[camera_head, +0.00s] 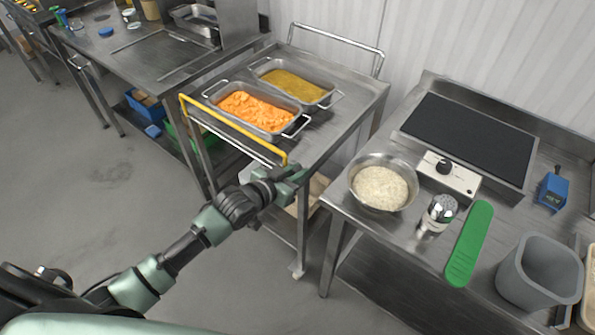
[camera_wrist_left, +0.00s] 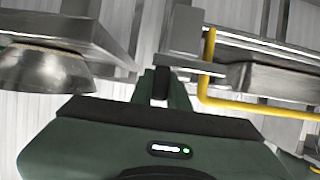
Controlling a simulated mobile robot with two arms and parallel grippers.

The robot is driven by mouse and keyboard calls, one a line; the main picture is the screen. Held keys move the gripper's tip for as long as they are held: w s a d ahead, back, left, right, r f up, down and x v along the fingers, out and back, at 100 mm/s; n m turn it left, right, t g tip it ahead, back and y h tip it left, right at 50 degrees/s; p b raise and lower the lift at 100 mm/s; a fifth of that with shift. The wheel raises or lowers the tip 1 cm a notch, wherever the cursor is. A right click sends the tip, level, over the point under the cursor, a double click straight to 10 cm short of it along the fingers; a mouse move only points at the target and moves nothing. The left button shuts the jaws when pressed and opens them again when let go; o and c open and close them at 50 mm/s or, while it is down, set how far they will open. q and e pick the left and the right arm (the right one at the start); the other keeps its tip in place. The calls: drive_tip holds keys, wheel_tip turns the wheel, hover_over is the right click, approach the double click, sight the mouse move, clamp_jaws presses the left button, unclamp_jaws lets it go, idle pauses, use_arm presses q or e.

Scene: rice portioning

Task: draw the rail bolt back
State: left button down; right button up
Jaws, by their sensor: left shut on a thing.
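The yellow rail (camera_head: 232,128) runs along the near side of the steel cart (camera_head: 345,112), and it also shows in the left wrist view (camera_wrist_left: 209,60). My left gripper (camera_head: 290,173) is at the rail's right-hand end, by the cart's corner. In the left wrist view my left gripper (camera_wrist_left: 160,86) is shut on a small dark piece between its fingers, which looks like the rail bolt (camera_wrist_left: 160,80). A grey bracket (camera_wrist_left: 186,32) stands beside it. In the head view the bolt is hidden by the gripper. I cannot tell how far the bolt is drawn. My right gripper is not in view.
Two steel pans, one with orange food (camera_head: 257,112) and one with yellow food (camera_head: 296,86), stand on the cart. Right of it, a steel table holds a rice bowl (camera_head: 382,184), a scale (camera_head: 447,176), a shaker (camera_head: 438,212) and a grey bin (camera_head: 540,272). Floor at left is clear.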

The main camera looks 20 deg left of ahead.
use_arm(q)
drive_tip(key=d, duration=0.1)
drive_tip(key=s+d+p, duration=0.1)
drive_tip(key=d, duration=0.1)
drive_tip(key=shift+s+d, duration=0.1)
drive_tip(key=c, duration=1.4)
unclamp_jaws()
drive_tip(key=shift+o, duration=0.2)
drive_tip(key=v, duration=0.8)
drive_tip(key=shift+b, duration=0.4)
